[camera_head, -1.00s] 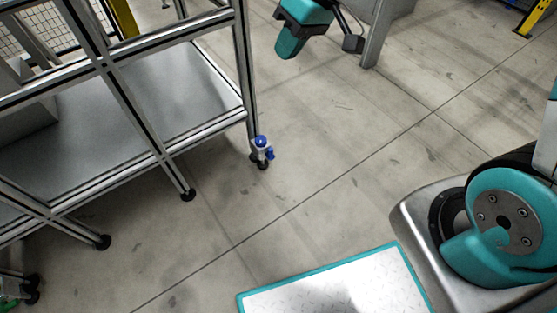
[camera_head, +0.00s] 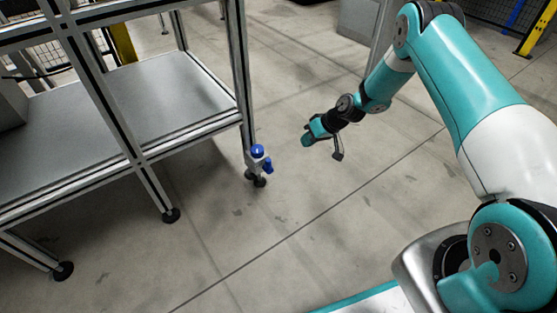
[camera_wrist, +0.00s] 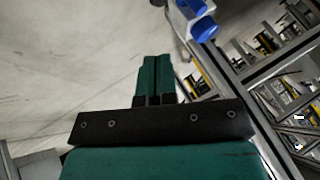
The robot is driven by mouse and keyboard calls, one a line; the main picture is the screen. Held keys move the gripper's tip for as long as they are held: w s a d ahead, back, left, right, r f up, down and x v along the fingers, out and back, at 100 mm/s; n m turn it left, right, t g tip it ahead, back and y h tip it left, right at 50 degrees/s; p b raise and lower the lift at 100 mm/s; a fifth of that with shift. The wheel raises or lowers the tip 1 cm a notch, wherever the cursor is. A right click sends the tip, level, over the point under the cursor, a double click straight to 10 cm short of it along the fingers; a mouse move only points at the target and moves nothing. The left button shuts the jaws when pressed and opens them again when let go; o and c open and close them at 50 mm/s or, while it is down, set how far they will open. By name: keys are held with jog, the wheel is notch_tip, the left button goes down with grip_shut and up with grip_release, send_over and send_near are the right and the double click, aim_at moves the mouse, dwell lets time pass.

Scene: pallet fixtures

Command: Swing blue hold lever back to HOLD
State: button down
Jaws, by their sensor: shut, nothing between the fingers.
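The blue hold lever (camera_head: 268,165) is a small blue piece on a pale grey fixture, low on the near corner leg of the metal frame. A rounded blue cap (camera_head: 257,151) sits above and left of it. In the wrist view the lever (camera_wrist: 203,27) shows at the top, right of the fingers. My gripper (camera_head: 305,141) hangs above the floor to the right of the lever, apart from it. Its teal fingers (camera_wrist: 155,60) are shut together and empty in the wrist view. The lever's marks are too small to read.
The aluminium frame (camera_head: 145,165) with a grey lower shelf (camera_head: 150,105) fills the left. Its leg (camera_head: 240,75) stands right beside the lever. Clear concrete floor (camera_head: 340,205) lies to the right and below.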

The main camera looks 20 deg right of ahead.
aim_at(268, 166)
jog(key=w+a+f+b, duration=0.2)
jog(key=a+f+b, duration=0.6)
jog(key=a, duration=0.1)
jog(key=shift+w+b, duration=0.15)
jog(key=shift+b, duration=0.2)
jog(key=shift+r, duration=0.15)
